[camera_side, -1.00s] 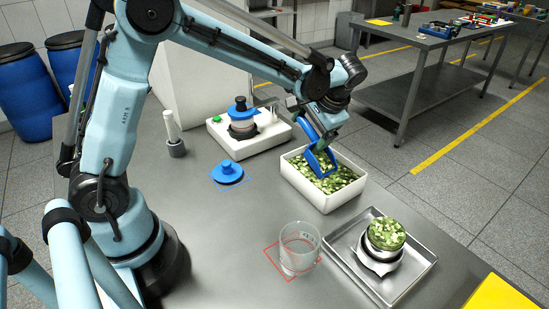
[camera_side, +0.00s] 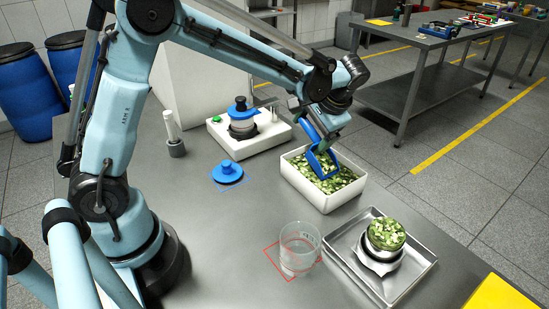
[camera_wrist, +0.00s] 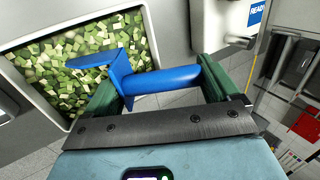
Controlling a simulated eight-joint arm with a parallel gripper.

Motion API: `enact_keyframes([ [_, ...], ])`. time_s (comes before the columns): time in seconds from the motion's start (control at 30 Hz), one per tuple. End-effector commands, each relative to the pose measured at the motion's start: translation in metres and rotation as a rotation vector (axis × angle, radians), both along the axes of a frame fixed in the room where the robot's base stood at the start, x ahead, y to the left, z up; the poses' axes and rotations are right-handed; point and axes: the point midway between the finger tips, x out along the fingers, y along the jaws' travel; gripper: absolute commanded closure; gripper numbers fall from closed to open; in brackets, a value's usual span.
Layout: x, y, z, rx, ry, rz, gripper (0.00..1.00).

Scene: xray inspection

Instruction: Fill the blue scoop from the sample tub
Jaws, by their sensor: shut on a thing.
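My gripper (camera_side: 318,122) is shut on the handle of the blue scoop (camera_side: 312,138), above the sample tub. In the wrist view the scoop's blue handle (camera_wrist: 165,80) lies across between the green finger pads of my gripper (camera_wrist: 160,84). The white sample tub (camera_side: 318,200) holds a layer of green and pale diced pieces. The scoop points down into the tub, with its lower end at or just above the pieces. I cannot tell whether it touches them or how much is in it. The tub also shows in the wrist view (camera_wrist: 40,35).
A clear beaker (camera_side: 300,248) stands in a red outline. A blue-knobbed lid (camera_side: 228,172) and a white device (camera_side: 262,142) are left of the tub. The front middle table is clear.

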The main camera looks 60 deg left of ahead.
Motion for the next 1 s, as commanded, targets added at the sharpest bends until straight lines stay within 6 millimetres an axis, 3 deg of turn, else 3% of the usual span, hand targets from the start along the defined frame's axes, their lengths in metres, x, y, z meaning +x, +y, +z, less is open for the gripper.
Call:
enact_keyframes([
  [1.0, 0.0001, -0.0060, -0.0019, -0.003, 0.000, -0.001, 0.54],
])
